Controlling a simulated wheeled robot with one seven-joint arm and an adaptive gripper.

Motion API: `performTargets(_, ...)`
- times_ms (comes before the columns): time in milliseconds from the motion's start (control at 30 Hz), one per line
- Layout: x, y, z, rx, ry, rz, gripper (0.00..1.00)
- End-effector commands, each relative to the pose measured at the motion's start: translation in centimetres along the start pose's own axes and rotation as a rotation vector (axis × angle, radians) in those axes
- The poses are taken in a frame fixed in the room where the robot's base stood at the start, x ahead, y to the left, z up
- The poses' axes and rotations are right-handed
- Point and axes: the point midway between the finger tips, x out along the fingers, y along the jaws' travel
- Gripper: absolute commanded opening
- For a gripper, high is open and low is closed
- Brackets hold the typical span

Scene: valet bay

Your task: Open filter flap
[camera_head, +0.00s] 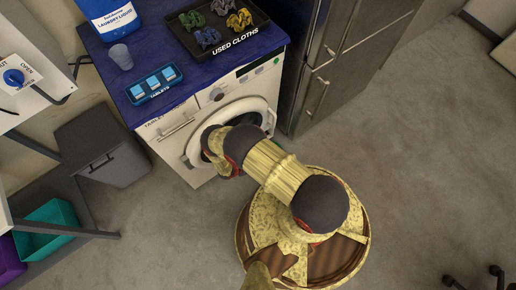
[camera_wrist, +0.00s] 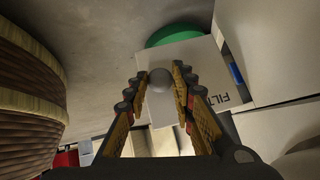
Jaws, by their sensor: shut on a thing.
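My gripper (camera_wrist: 160,78) is shut on a small grey knob (camera_wrist: 160,84) in the wrist view, one finger on each side of it. The knob stands on the pale filter flap (camera_wrist: 205,66), whose label reads "FILT" before it is cut off. A green rounded thing (camera_wrist: 186,34) shows beyond the flap's upper edge, partly hidden by it. I cannot tell how far the flap is swung. In the head view the white washing machine (camera_head: 168,152) has its round door (camera_head: 262,103) partly behind my arm. The flap and my fingers are hidden there.
The washer's blue top (camera_head: 190,70) bears a black tray (camera_head: 262,42) of cloths, a tablet box (camera_head: 154,84), a cup (camera_head: 121,57) and a detergent container (camera_head: 108,17). A grey bin (camera_head: 103,150) stands left, a steel fridge (camera_head: 335,60) right.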

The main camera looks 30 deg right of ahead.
Motion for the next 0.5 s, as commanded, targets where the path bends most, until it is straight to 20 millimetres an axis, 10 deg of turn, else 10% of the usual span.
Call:
performTargets(67,0.07,0.05,0.05,0.0,-0.001,0.001,0.0)
performTargets(100,0.08,0.06,0.05,0.0,-0.001,0.001,0.25)
performTargets(500,0.04,0.02,0.0,0.0,0.0,0.0,0.44)
